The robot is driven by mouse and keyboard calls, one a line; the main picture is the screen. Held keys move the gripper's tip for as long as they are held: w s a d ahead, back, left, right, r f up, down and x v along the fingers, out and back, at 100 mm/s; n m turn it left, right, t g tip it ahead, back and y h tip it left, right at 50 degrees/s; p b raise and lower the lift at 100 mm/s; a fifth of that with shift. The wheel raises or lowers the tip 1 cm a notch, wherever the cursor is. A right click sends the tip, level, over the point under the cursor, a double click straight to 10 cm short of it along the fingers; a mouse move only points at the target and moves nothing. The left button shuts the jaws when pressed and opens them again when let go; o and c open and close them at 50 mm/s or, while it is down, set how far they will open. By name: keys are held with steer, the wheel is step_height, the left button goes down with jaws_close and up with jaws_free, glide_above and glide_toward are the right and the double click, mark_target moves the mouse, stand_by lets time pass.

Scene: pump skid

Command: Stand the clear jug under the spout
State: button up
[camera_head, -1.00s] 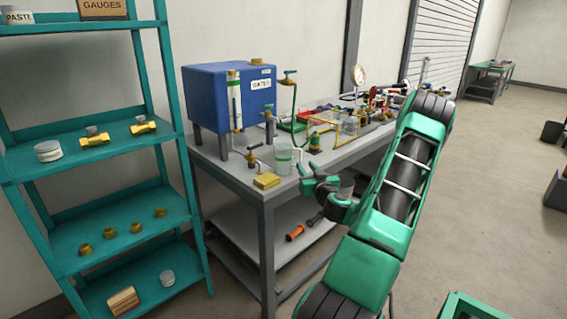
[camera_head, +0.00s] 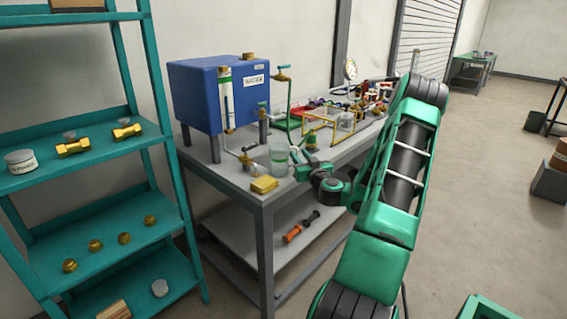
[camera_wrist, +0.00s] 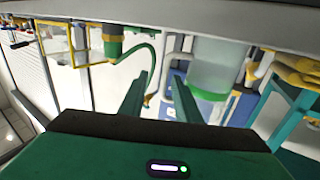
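The clear jug (camera_head: 279,160), with a green band, stands on the bench near its front edge. It also shows inverted in the wrist view (camera_wrist: 215,65). My gripper (camera_head: 299,163) is just right of the jug in the head view. In the wrist view the two fingers of my gripper (camera_wrist: 159,88) are apart with nothing between them; the jug is beside the right finger. I cannot tell whether they touch. A small tap with a spout (camera_head: 246,152) stands left of the jug, in front of the blue tank (camera_head: 215,92).
Yellow pipework (camera_head: 322,125) and several fittings stand farther back. The teal shelf (camera_head: 97,145) is at the left. Open floor (camera_head: 490,210) lies at the right.

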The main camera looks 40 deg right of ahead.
steer(key=shift+w+a, duration=0.2)
jaws_close()
steer(key=shift+a+r, duration=0.1)
steer(key=shift+r, duration=0.1)
